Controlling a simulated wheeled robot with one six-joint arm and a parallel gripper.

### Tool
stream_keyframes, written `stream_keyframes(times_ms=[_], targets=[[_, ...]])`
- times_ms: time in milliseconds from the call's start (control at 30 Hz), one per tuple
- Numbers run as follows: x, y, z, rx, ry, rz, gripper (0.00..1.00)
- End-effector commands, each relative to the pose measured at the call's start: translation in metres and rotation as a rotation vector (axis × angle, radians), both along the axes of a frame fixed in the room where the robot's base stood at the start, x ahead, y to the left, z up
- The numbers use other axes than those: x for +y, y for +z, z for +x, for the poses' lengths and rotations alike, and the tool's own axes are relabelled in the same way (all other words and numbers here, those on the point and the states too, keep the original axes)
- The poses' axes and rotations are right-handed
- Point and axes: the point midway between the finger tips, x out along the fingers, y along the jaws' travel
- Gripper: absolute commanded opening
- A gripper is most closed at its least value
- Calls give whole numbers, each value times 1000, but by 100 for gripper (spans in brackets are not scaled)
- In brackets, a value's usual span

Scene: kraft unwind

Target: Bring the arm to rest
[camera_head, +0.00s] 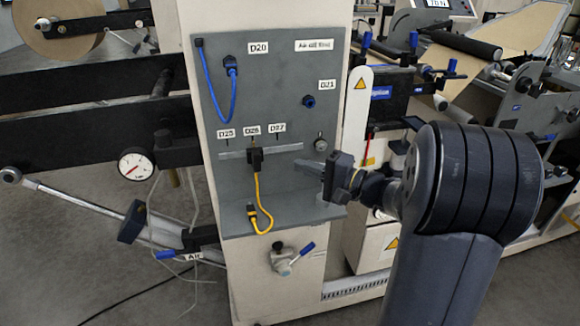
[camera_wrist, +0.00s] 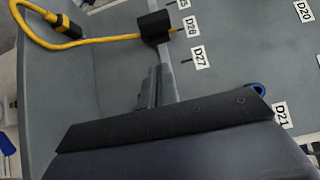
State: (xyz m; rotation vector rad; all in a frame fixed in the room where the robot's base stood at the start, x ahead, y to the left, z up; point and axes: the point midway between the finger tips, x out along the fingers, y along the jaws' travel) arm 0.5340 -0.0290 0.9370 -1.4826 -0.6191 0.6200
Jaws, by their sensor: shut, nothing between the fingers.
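My gripper (camera_head: 310,168) is shut and empty in front of the grey panel (camera_head: 285,80), just right of the label D27. In the wrist view my gripper (camera_wrist: 150,88) also shows closed, near the rail on the panel. A black connector (camera_head: 256,160) with a yellow cable (camera_head: 257,195) sits on the rail under the label D26, apart from my fingers. The cable's lower end is at a yellow and black plug (camera_head: 252,215) by the panel's bottom ledge. My arm (camera_head: 450,200) reaches in from the right.
A blue cable (camera_head: 222,110) hangs from a plug under D20. A blue round port (camera_head: 309,101) is by D21. A blue-handled valve (camera_head: 290,258) is below the panel. A pressure gauge (camera_head: 135,164) is at left. Machine rollers (camera_head: 465,45) stand behind my arm.

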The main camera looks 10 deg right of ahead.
Motion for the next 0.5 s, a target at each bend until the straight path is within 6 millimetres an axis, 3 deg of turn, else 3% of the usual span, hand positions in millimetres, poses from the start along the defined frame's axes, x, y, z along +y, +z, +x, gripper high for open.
stream_keyframes(times_ms=[233, 500], targets=[[-32, 0, -31, 0, -4, 0, 0], [-43, 0, -42, 1, -1, 1, 0]])
